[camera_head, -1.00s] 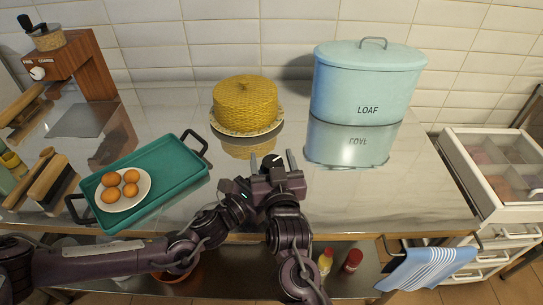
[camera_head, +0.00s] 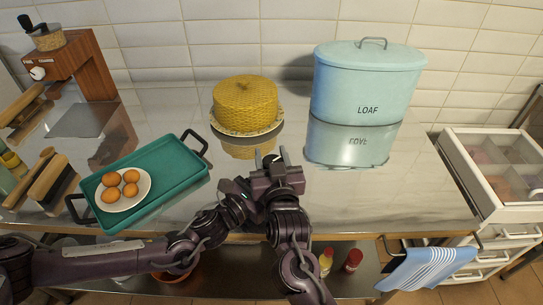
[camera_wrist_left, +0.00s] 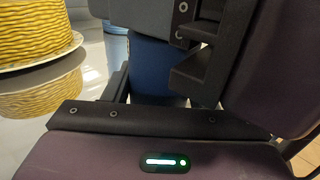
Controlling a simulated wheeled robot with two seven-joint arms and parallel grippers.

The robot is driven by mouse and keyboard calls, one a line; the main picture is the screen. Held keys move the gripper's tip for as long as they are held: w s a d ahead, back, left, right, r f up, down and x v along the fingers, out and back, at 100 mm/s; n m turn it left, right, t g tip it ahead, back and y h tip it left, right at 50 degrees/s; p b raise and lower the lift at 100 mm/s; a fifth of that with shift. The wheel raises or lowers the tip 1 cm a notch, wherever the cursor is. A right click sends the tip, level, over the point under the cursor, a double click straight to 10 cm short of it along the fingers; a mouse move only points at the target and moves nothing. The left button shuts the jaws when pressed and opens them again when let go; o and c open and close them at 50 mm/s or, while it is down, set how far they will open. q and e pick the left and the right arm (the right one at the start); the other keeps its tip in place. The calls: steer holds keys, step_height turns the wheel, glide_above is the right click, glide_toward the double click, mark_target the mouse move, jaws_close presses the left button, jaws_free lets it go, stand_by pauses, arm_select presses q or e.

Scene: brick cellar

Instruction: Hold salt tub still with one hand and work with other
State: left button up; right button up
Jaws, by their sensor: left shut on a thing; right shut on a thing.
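The salt tub shows in the left wrist view as a dark blue rounded body (camera_wrist_left: 155,68), partly hidden by dark gripper parts. My left gripper (camera_wrist_left: 155,88) is shut on its side. In the head view, the tub is almost wholly hidden by my grippers. My right gripper (camera_head: 271,160) is over the same spot, near the counter's front edge, its fingers pointing away. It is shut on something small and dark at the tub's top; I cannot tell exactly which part.
A teal tray (camera_head: 188,168) with a plate of eggs (camera_head: 122,188) lies left. A yellow cake (camera_head: 246,103) stands behind the grippers, a pale blue loaf bin (camera_head: 366,88) behind right. A wooden grinder (camera_head: 82,67) stands far left. The counter right of the grippers is clear.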

steer(key=shift+n+y, duration=0.3)
steer(key=shift+y, duration=0.1)
steer(key=n+g+y, duration=0.1)
steer(key=y, duration=0.1)
steer(key=n+g+y, duration=0.1)
steer(key=n+y, duration=0.1)
steer(key=n+g+y, duration=0.1)
steer(key=y, duration=0.1)
steer(key=shift+a+n+y, duration=0.25)
steer(key=shift+n+y, duration=0.05)
steer(key=shift+s+a+n+g+y, duration=0.15)
steer(key=shift+s+n+g+y, duration=0.05)
steer(key=shift+n+g+y, duration=1.05)
steer(key=shift+s+a+n+g+y, duration=0.15)
steer(key=shift+n+g+y, duration=0.85)
steer(key=shift+g, duration=0.35)
steer(key=o, duration=1)
steer(key=shift+s, duration=0.1)
